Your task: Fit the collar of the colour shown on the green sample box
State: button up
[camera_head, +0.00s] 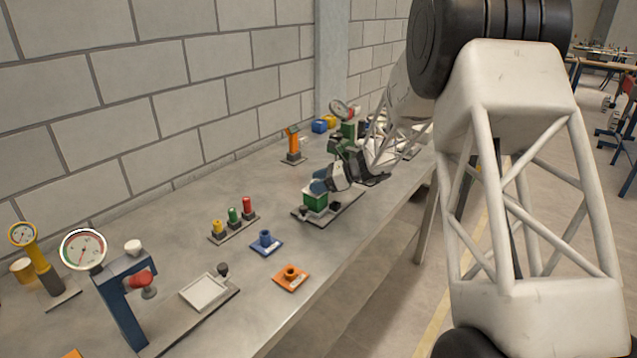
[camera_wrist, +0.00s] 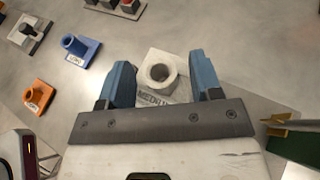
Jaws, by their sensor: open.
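A blue collar (camera_head: 266,242) and an orange collar (camera_head: 291,277) lie on the table. They also show in the wrist view, blue (camera_wrist: 80,46) and orange (camera_wrist: 40,95).
A rack (camera_head: 233,228) holds yellow, green and red pegs. A blue stand (camera_head: 122,300) with a dial and a pale square tray (camera_head: 205,291) are at the front left. A green part (camera_wrist: 298,146) is at the lower right of the wrist view. Bare table surrounds the collars.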

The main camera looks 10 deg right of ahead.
jog(key=shift+d, duration=0.1)
jog(key=v, duration=0.7)
jog(key=shift+d, duration=0.3)
jog(key=shift+s+r, duration=0.15)
dwell(0.5)
jog(key=s+a+r+n+g+h, duration=0.1)
jog(key=s+a+r+n+h, duration=0.15)
jog(key=s, duration=0.65)
jog(key=s+a+r+n+g+h, duration=0.15)
jog(key=s+r+n, duration=0.25)
jog(key=s, duration=0.5)
jog(key=s+a+r+n+h, duration=0.1)
jog(key=s+r+n+h, duration=0.2)
jog(key=s, duration=0.6)
jog(key=s+d+n+t+h, duration=0.1)
jog(key=s+d+n+h, duration=0.2)
jog(key=s, duration=2.2)
jog(key=shift+s+n+t+h, duration=0.35)
jog(key=shift+n+h, duration=1.25)
jog(key=shift+n, duration=2.55)
jog(key=shift+d+f, duration=0.1)
